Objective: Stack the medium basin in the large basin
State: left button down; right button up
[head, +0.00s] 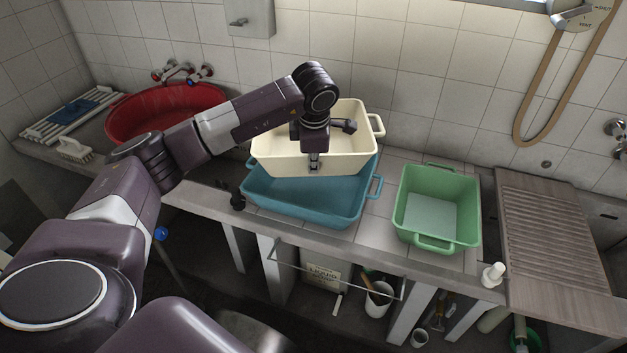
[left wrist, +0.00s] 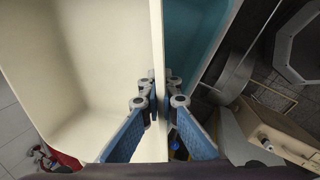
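The cream basin (head: 345,158) is above the teal-blue basin (head: 300,203), overlapping its back part in the head view. I cannot tell whether they touch. My left gripper (head: 314,163) is at the cream basin's front wall. In the left wrist view the left gripper (left wrist: 159,98) has one finger on each side of the cream wall (left wrist: 157,45), closed on it. The teal basin (left wrist: 190,40) shows beyond that wall. The teal basin stands on the tiled counter; much of its inside is hidden. My right gripper is not in view.
A green basin (head: 463,205) stands to the right on the counter, beside a ribbed washboard (head: 550,235). A red round basin (head: 130,118) and a brush (head: 75,149) are at the left. A small dark object (head: 237,200) is at the counter's front edge.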

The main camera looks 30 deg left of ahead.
pick_arm(q)
notch_tip(320, 180, down, 7)
jog(key=p, duration=0.1)
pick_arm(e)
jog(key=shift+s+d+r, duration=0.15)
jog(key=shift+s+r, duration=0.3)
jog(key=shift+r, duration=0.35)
pick_arm(q)
jog(key=shift+r, duration=0.1)
